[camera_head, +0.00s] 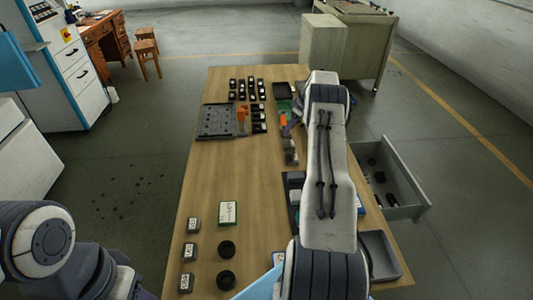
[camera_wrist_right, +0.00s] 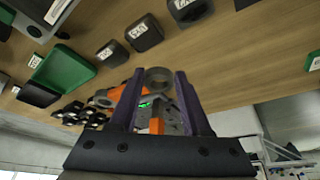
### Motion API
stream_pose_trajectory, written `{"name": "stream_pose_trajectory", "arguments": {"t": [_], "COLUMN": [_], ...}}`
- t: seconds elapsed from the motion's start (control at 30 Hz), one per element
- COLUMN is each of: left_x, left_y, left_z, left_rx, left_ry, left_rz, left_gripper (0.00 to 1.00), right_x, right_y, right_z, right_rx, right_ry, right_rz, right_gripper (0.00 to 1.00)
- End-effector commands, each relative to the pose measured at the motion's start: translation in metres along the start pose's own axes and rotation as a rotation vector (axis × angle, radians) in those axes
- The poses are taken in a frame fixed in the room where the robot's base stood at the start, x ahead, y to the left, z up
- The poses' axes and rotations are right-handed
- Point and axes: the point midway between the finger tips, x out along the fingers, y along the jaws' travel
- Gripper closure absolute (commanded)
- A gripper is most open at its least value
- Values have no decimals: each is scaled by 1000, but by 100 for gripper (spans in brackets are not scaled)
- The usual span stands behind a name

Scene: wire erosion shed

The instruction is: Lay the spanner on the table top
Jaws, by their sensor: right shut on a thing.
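My right gripper (camera_wrist_right: 158,85) has purple fingers, and in the right wrist view a grey ring-ended metal piece (camera_wrist_right: 158,75) sits between their tips. It looks like the spanner, and the fingers are shut on it. In the head view my right gripper (camera_head: 290,128) is over the far right part of the wooden table (camera_head: 230,170), mostly hidden by my own forearm. The spanner cannot be made out clearly there. Whether it touches the table top, I cannot tell. My left arm shows at the lower left of the head view; its gripper is out of view.
A dark grey tray (camera_head: 215,121) lies on the table's left side, with rows of small black blocks behind it. Labelled blocks and two black round pieces (camera_head: 227,247) stand nearer. An open drawer (camera_head: 392,180) juts out at right. The table's middle left is bare.

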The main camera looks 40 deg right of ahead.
Motion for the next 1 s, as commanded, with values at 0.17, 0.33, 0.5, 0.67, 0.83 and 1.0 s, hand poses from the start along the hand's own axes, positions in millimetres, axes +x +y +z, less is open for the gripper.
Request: {"name": "stream_pose_trajectory", "arguments": {"t": [0.17,0.33,0.5,0.67,0.83,1.0], "left_x": [-13,-28,-39,-41,-52,-56], "left_y": [1,2,3,3,4,4], "left_z": [-1,-2,-2,-2,-3,-3], "left_rx": [0,0,0,0,0,0], "left_ry": [0,0,0,0,0,0], "left_rz": [0,0,0,0,0,0], "left_gripper": [50,50,50,50,50,50], "right_x": [14,36,57,66,87,102], "right_y": [-29,-64,-92,-102,-103,-101], "right_z": [-4,-5,-5,-4,5,11], "right_rx": [-2,-3,-4,-3,-1,-3], "right_ry": [-1,-3,-1,-1,-2,0], "right_rz": [-5,-6,-3,1,-1,1], "right_gripper": [100,100,100,100,100,100]}}
